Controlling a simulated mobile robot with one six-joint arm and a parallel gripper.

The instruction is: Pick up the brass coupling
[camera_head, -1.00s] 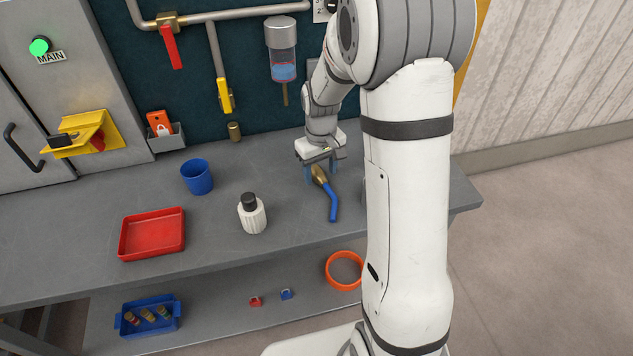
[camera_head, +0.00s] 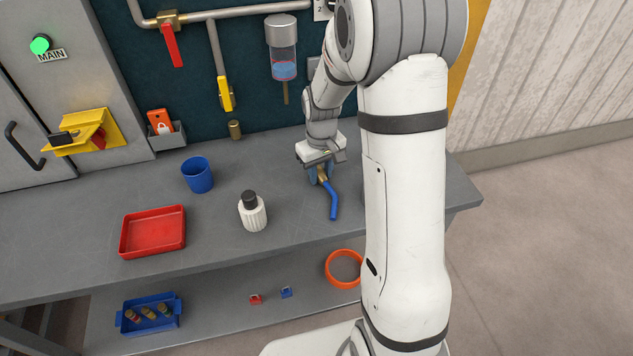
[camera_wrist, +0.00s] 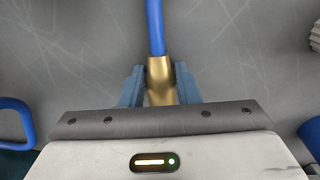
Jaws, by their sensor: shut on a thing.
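The brass coupling (camera_wrist: 160,73) is a gold fitting on the end of a blue hose (camera_wrist: 154,25), lying on the grey bench. My gripper (camera_wrist: 160,88) is shut on the coupling, with one blue finger against each side in the wrist view. In the head view, my gripper (camera_head: 320,173) is low over the bench and covers part of the coupling (camera_head: 323,177). The blue hose (camera_head: 333,203) runs from it toward the front of the bench.
On the bench (camera_head: 285,215) stand a white bottle (camera_head: 252,213), a blue cup (camera_head: 197,176) and a red tray (camera_head: 153,231). A small brass piece (camera_head: 235,130) is near the back wall, below the yellow-handled valve (camera_head: 226,95).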

